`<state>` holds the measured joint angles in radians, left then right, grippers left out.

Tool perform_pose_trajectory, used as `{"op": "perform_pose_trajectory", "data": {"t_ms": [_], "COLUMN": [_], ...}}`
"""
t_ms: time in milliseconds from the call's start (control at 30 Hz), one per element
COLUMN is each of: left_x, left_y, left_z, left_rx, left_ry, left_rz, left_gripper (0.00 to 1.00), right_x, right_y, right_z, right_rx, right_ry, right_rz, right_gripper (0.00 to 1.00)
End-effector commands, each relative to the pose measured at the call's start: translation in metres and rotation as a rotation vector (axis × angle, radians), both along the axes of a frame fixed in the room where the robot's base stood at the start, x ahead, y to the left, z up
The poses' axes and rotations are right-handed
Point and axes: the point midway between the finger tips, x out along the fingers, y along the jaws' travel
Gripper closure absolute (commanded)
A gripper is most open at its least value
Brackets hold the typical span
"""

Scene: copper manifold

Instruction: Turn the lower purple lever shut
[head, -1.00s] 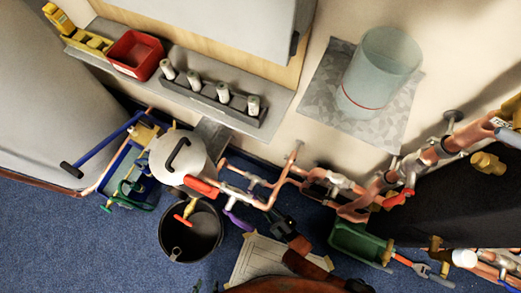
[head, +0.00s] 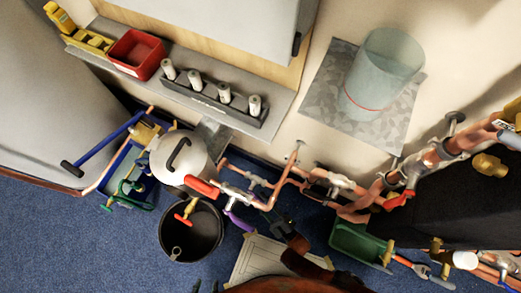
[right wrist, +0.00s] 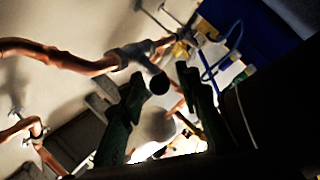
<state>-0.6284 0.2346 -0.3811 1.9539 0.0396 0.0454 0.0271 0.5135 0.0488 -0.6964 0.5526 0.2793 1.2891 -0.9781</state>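One purple lever (head: 240,222) shows in the head view, slanting down to the right from a valve on the copper pipework, above the black bucket's right side. My right gripper (head: 282,224) is a short way right of the lever's end, apart from it in this view. In the right wrist view its two green fingers (right wrist: 161,76) stand apart. A dark round end (right wrist: 159,84) shows between or beyond them, below a pipe fitting; its colour and depth are unclear. Dark tips, likely my left gripper (head: 205,287), barely show at the bottom edge of the head view.
A red-handled valve (head: 202,187) sits just above and left of the purple lever. A black bucket (head: 192,232) stands below on the blue carpet. A green bin (head: 357,245) is at the right. Copper pipes (head: 287,180) run along the wall close by.

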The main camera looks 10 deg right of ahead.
Motion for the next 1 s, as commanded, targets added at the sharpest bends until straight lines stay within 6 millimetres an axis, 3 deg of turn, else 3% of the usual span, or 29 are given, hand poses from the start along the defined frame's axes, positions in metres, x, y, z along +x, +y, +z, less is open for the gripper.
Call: {"op": "perform_pose_trajectory", "data": {"t_ms": [267,700,1000], "left_x": [0.001,0.0,0.0], "left_y": [-0.001,-0.001,0.0], "left_z": [0.001,0.0,0.0], "left_rx": [-0.003,-0.001,-0.001], "left_ry": [0.0,0.0,-0.001], "left_rz": [0.0,-0.001,-0.001], "left_gripper": [0.6,0.6,0.6], "right_x": [-0.003,-0.052,-0.062], "right_y": [-0.001,-0.033,-0.039], "right_z": [0.0,-0.016,-0.018], "right_rx": [0.001,-0.001,0.001], "right_ry": [0.0,0.002,0.0], "right_rz": [0.001,0.001,0.001], "right_gripper": [0.69,0.69,0.69]}}
